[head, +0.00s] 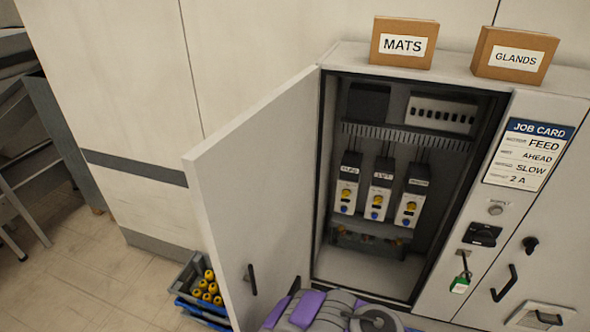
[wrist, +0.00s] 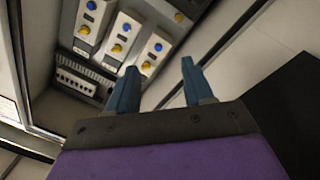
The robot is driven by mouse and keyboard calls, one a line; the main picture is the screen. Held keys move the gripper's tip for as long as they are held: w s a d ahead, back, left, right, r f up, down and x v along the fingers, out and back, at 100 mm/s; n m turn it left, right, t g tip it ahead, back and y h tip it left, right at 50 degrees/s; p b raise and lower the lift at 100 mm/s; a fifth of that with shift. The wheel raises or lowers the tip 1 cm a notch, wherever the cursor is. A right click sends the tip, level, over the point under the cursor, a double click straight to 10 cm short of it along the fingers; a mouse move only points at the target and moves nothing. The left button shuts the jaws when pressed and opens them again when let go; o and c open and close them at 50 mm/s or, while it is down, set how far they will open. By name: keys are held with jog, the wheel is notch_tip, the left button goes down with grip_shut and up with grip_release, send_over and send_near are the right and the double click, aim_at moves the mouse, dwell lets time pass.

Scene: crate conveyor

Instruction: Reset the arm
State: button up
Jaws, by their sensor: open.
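My gripper (wrist: 157,85) shows in the wrist view with its two blue fingers spread apart and nothing between them. Its fingers point towards the inside of an open electrical cabinet (head: 312,190). Part of my purple and grey arm shows at the bottom of the head view, in front of the cabinet's lower edge; the fingers cannot be made out there. Inside the cabinet are three white modules (head: 380,190), each with a yellow knob and a blue knob. They also show in the wrist view (wrist: 125,38), beyond the fingers and apart from them.
The cabinet door (head: 255,180) stands open to the left. Boxes marked MATS (head: 388,58) and GLANDS (head: 490,68) sit on top. A bin of yellow parts (head: 188,276) stands behind the door.

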jog(key=w+d+r+m+g+h+b, duration=0.15)
jog(key=d+r+g+h+b, duration=0.25)
jog(key=d+r+h, duration=1)
jog(key=s+d+r+m+g+b, duration=0.5)
jog(key=s+d+r+m+g, duration=0.65)
jog(key=s+r+g, duration=0.55)
jog(key=s+a+f+g+y+b, duration=0.1)
jog(key=s+f+g+y+b, duration=0.15)
jog(key=s+y, duration=0.4)
jog(key=s+a+f+g+y+b, duration=0.1)
jog(key=s+f+g+y+b, duration=0.2)
jog(key=s, duration=0.6)
jog(key=s+a+f+n+t+y+b, duration=0.1)
jog(key=s+a+f+n+t+y, duration=0.1)
jog(key=a, duration=0.5)
jog(key=s+a+f+n+t+y+b, duration=0.2)
jog(key=a+f+n+t+y, duration=0.1)
jog(key=a, duration=0.4)
jog(key=s+a+f+n+t+y+b, duration=0.1)
jog(key=s+a+f+n+t+y, duration=0.1)
jog(key=a+y, duration=0.4)
jog(key=shift+s+a+f+n, duration=0.2)
jog(key=shift+s+a+n, duration=0.25)
jog(key=shift+n, duration=0.45)
